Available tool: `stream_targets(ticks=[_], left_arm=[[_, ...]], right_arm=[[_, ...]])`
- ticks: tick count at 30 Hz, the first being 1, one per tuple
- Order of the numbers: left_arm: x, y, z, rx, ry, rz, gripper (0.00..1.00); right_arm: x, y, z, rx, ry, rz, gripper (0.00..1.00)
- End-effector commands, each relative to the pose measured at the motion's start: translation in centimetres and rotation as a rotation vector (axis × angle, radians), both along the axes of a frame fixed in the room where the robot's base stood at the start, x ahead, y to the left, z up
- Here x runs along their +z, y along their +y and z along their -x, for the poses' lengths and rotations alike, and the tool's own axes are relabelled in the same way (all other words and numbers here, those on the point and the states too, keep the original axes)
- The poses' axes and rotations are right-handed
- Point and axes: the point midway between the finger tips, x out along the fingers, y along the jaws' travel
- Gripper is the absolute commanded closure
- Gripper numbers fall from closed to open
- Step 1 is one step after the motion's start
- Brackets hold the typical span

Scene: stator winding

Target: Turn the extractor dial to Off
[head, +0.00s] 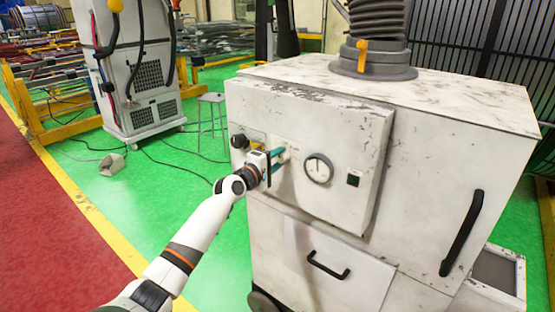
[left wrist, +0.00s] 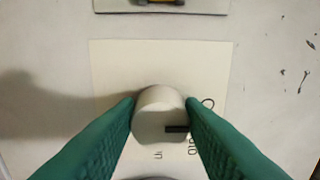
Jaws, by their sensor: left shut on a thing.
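The extractor is a worn white cabinet (head: 430,165) with a control panel on its front. Its dial is a round white knob (left wrist: 158,112) on a pale label plate (left wrist: 112,68) in the left wrist view. A short dark mark on the knob points right in that view. Some dark lettering beside and below the knob is partly covered by the right-hand finger, and I cannot read it fully. My left gripper (head: 277,162) is at the panel, its teal fingers shut on the dial from both sides; they also show in the left wrist view (left wrist: 160,112). My right gripper is not in view.
A drawer handle (head: 328,265) is below. A ribbed hose (head: 378,20) rises from the top.

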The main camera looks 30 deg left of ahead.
Motion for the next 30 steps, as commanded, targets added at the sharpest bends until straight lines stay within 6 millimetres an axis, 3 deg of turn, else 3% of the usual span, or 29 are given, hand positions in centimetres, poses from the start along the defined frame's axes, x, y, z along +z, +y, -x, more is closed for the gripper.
stream_targets(ticks=[3,4,8,20,30], left_arm=[[0.0,0.1,0.0,0.002,-0.002,0.003,0.87],[0.0,0.1,0.0,0.002,-0.002,0.003,0.61],[0.0,0.1,0.0,0.001,-0.001,0.002,0.43],[-0.1,0.0,1.0,-0.001,0.000,0.000,0.43],[-0.4,0.6,7.8,0.001,0.000,-0.001,0.43]], right_arm=[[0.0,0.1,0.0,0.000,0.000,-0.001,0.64],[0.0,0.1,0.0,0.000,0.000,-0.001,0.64],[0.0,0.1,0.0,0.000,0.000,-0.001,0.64],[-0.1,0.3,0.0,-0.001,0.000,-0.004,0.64],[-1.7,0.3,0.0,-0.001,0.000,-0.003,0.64]])
